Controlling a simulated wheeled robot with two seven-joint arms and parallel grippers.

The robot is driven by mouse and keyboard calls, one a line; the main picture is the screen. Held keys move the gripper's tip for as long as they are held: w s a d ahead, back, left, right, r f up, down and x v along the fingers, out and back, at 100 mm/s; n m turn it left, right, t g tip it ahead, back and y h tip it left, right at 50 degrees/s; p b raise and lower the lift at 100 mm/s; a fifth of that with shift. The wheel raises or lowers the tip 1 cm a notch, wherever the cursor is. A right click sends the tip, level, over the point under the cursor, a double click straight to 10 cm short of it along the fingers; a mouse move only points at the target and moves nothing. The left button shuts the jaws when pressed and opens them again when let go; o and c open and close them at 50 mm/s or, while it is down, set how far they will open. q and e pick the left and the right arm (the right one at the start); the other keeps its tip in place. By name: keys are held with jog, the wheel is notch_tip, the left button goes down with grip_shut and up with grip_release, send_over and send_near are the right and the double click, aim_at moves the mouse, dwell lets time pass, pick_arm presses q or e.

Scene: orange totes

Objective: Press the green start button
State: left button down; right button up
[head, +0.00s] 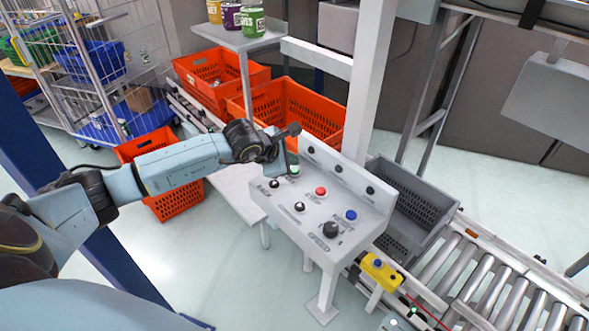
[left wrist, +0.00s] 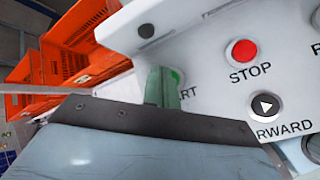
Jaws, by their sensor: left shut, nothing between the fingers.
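The green start button (head: 295,170) is at the upper left of the sloped face of a white control panel (head: 316,218). My left gripper (head: 290,156) is shut and empty, with its fingertips right by the button. In the left wrist view, the shut greenish fingers (left wrist: 162,87) cover part of the green button (left wrist: 175,76) and the start of its label. I cannot tell whether the tips touch the button. My right gripper is not in view.
Close to the green button are a red stop button (head: 320,191), a black switch (head: 274,183) and a blue button (head: 351,215). Orange totes (head: 287,97) stand behind the panel, a grey tote (head: 410,190) to its right. A post (head: 371,80) rises behind it.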

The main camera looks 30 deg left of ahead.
pick_arm(q)
jog(key=shift+f, duration=0.15)
dwell(0.7)
jog(key=shift+f+b, duration=0.3)
jog(key=shift+b, duration=0.3)
